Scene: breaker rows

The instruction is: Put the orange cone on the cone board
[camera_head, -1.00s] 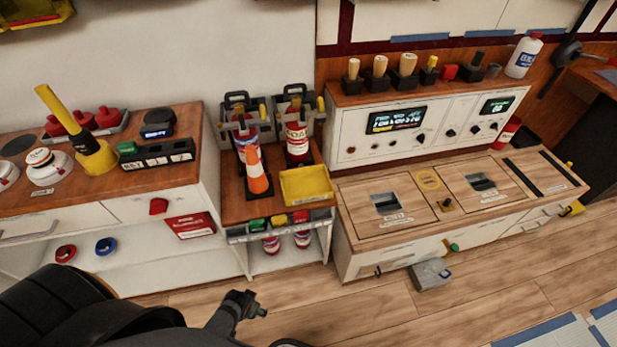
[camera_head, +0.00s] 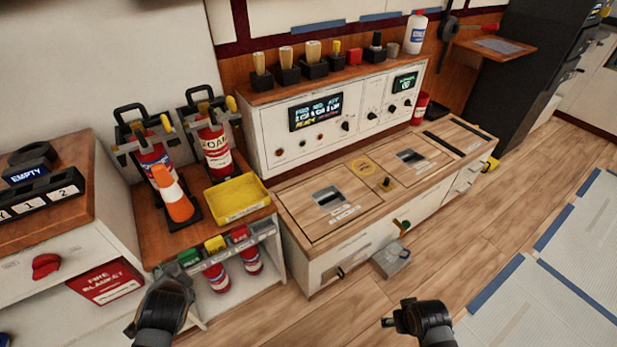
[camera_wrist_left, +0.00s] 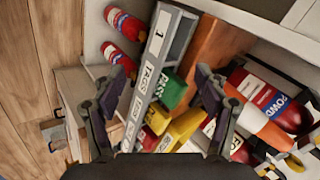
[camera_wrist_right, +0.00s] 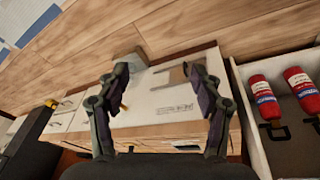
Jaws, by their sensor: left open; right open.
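The orange cone (camera_head: 174,195) with a white band stands tilted in the picture on the small wooden stand at the left, in front of a red extinguisher. It also shows at the right of the left wrist view (camera_wrist_left: 258,124), beside the extinguisher. My left gripper (camera_head: 165,295) is open and empty, in front of the stand's lower front and below the cone. My right gripper (camera_head: 398,318) is open and empty over the floor, in front of the wooden-topped cabinet. I cannot make out which surface is the cone board.
A yellow tray (camera_head: 237,199) sits right of the cone. Two extinguishers (camera_head: 213,150) stand behind it. Green, yellow and red tags (camera_head: 214,244) line the stand's front edge. A grey pedal box (camera_head: 391,258) lies on the floor.

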